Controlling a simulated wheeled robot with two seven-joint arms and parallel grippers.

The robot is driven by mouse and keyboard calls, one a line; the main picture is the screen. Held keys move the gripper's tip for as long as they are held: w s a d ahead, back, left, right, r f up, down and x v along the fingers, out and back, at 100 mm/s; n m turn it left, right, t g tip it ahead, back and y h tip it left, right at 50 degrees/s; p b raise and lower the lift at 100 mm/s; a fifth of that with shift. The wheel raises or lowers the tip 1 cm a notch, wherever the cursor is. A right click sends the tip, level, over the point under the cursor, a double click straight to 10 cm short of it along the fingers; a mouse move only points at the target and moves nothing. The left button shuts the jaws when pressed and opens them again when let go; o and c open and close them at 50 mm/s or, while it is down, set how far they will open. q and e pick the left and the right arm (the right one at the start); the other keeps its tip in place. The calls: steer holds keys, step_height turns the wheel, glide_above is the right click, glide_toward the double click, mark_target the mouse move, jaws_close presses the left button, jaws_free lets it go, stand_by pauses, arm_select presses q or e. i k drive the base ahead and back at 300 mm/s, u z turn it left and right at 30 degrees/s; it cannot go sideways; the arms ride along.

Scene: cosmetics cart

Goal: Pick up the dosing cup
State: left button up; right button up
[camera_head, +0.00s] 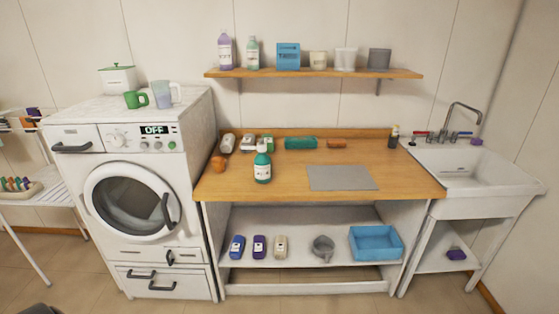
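No single item is clearly marked as the dosing cup. A small green cup with a handle (136,99) stands on top of the washing machine at the left. A pale see-through jug with a handle (163,95) stands close beside it, to its right. A grey cup-like vessel with a handle (323,247) sits on the shelf under the wooden counter. I cannot tell which of these is the dosing cup.
The washing machine (132,198) has its round door shut. The wooden counter (420,180) carries a green bottle (262,166), a grey mat (341,178) and several small items. A blue bin (376,243) is below. The wall shelf (313,73) is full. A sink (474,170) stands right.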

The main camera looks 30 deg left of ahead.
mark_target(219, 165)
steer(key=z, duration=0.5)
steer(key=i, duration=1.75)
steer(key=u, duration=1.3)
steer(key=i, duration=0.7)
steer(key=u, duration=0.75)
